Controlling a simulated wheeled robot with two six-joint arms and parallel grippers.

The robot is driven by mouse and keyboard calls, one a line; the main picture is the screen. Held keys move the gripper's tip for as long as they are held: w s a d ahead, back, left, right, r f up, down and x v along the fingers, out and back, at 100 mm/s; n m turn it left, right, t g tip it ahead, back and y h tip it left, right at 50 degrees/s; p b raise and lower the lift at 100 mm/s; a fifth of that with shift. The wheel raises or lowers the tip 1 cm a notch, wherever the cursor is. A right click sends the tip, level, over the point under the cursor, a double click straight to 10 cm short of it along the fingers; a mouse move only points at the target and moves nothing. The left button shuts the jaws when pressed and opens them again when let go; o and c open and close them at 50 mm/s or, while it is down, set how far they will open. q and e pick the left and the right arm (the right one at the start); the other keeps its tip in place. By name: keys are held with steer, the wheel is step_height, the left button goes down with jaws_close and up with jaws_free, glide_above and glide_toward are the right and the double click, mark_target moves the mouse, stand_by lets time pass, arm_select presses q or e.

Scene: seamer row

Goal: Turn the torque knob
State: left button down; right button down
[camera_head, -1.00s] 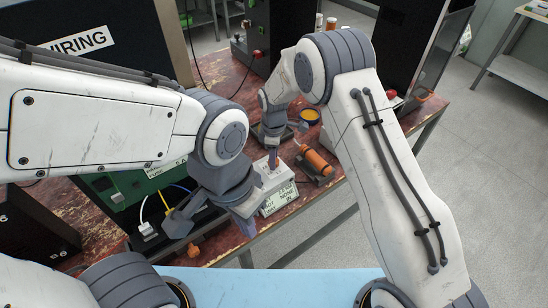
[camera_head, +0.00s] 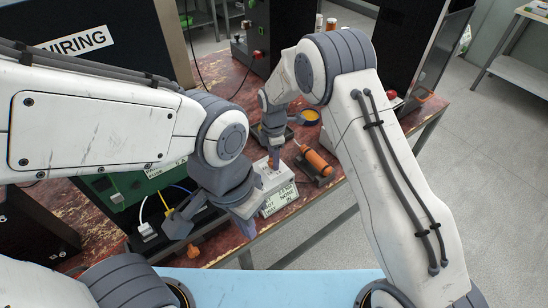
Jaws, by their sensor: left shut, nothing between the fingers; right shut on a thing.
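A small pale box (camera_head: 277,200) with a printed label on its front stands near the front edge of the workbench. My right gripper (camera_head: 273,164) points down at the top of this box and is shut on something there. The torque knob cannot be made out clearly; the fingers cover the spot on the box top. My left gripper (camera_head: 247,227) is shut and empty, low at the front left of the box, by the bench edge. Whether it touches the box cannot be told.
An orange cylinder (camera_head: 317,161) lies in a dark holder right of the box. Dark cabinets line the back of the worn red bench (camera_head: 225,75).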

steer(key=shift+w+r, duration=0.1)
steer(key=shift+w, duration=0.05)
steer(key=shift+c, duration=2.1)
jaws_free()
step_height(320, 180, up, 10)
steer(key=b, duration=0.1)
steer(key=shift+r, duration=0.2)
